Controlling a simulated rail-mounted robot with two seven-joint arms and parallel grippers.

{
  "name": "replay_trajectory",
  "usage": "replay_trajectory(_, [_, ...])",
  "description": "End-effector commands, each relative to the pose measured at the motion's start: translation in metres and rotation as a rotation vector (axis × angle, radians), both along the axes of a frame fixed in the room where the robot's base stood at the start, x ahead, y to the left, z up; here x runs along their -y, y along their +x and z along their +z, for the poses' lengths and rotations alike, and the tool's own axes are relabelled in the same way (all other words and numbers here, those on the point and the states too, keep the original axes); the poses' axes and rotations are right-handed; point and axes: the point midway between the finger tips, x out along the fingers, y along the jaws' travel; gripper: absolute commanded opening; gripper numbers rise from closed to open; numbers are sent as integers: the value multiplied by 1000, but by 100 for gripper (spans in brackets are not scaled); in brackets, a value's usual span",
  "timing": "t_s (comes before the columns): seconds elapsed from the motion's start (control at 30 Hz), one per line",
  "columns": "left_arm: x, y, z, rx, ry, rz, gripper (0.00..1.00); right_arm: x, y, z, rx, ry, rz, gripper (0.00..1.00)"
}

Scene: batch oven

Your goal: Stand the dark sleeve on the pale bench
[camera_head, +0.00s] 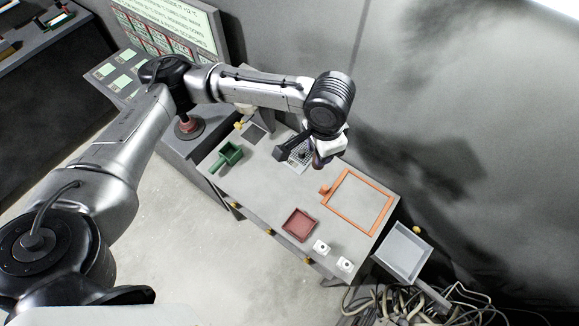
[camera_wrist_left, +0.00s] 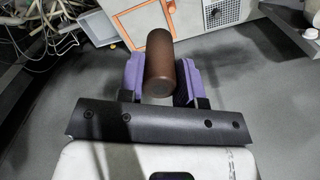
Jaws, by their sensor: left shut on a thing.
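In the left wrist view the dark brown sleeve (camera_wrist_left: 160,62) is a smooth cylinder between the two purple pads of my left gripper (camera_wrist_left: 160,78). The gripper is shut on it, and one end of the sleeve faces the camera. In the head view my left gripper (camera_head: 318,160) is over the far side of the pale bench (camera_head: 262,190). The sleeve is mostly hidden there by the wrist, and its height above the bench cannot be told. My right gripper is not in view.
A grey tray (camera_head: 403,252) is beyond the right end, near loose cables (camera_head: 400,305). The bench's middle is bare.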

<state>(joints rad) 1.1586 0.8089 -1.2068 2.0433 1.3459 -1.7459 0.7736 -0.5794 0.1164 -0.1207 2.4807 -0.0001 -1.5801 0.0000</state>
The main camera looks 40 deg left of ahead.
Motion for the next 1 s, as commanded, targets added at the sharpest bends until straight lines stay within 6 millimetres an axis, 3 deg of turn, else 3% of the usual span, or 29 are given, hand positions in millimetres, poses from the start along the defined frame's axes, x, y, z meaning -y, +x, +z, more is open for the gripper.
replay_trajectory(0.03, [-1, 11, -26, -6, -2, -72, 10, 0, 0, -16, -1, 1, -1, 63])
replay_trajectory(0.3, [-25, 59, -118, -7, -3, -524, 10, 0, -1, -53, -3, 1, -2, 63])
replay_trajectory(0.5, [-53, 80, -196, -8, -2, -858, 10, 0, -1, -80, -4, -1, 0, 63])
replay_trajectory(0.8, [-97, 87, -302, -4, -2, -1288, 10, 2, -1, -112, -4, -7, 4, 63])
replay_trajectory(1.0, [-117, 82, -344, -1, -1, -1466, 10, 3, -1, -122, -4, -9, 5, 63])
